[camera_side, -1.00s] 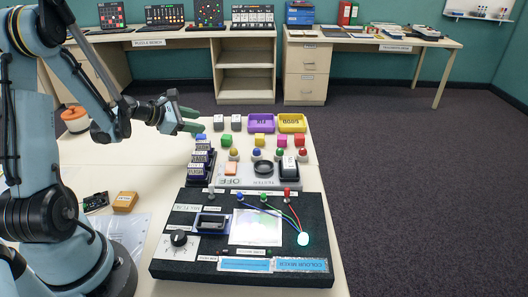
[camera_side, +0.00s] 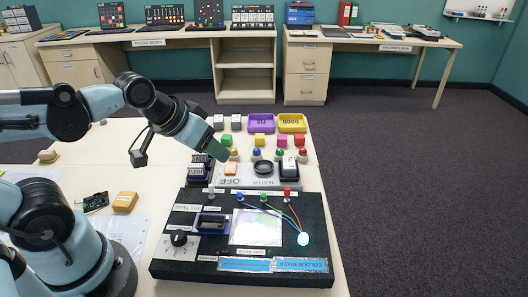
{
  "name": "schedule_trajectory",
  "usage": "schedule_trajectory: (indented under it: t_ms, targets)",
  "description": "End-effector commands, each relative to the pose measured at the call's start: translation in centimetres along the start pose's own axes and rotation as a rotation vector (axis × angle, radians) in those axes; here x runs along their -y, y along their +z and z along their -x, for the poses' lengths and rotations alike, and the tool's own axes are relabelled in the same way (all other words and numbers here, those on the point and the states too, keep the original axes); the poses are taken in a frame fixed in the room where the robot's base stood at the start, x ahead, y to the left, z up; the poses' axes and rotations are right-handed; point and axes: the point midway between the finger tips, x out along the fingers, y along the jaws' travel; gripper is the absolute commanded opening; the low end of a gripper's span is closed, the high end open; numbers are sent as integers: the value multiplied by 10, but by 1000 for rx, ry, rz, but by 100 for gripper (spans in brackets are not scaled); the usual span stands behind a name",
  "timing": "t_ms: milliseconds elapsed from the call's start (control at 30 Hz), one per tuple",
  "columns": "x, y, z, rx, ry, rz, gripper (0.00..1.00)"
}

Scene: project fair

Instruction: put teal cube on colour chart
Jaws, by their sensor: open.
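My gripper (camera_side: 217,150) is over the left end of the row of coloured cubes, pointing down and to the right. Its dark green fingers look apart, and nothing shows between them. A green cube (camera_side: 227,140) sits just beyond the fingertips; no cube is clearly teal, and the gripper hides the left end of the row. A yellow cube (camera_side: 260,140), a magenta cube (camera_side: 283,141) and a red cube (camera_side: 299,140) stand to the right. A pale square panel (camera_side: 258,228) lies on the black mixer board (camera_side: 170,262); I cannot tell if it is the colour chart.
A purple tray (camera_side: 262,123) and a yellow tray (camera_side: 292,123) stand behind the cubes. Coloured buttons and a round black dish (camera_side: 263,167) lie in front. An orange box (camera_side: 125,202) lies at left.

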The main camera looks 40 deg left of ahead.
Motion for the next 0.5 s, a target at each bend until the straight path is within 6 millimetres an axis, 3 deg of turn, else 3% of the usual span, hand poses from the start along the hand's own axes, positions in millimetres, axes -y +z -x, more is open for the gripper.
schedule_trajectory:
  t_ms: [133, 500]
  targets:
    - [-3, 6, 4, -4, -9, -99, 45]
    - [-3, 6, 4, -4, -10, -105, 45]
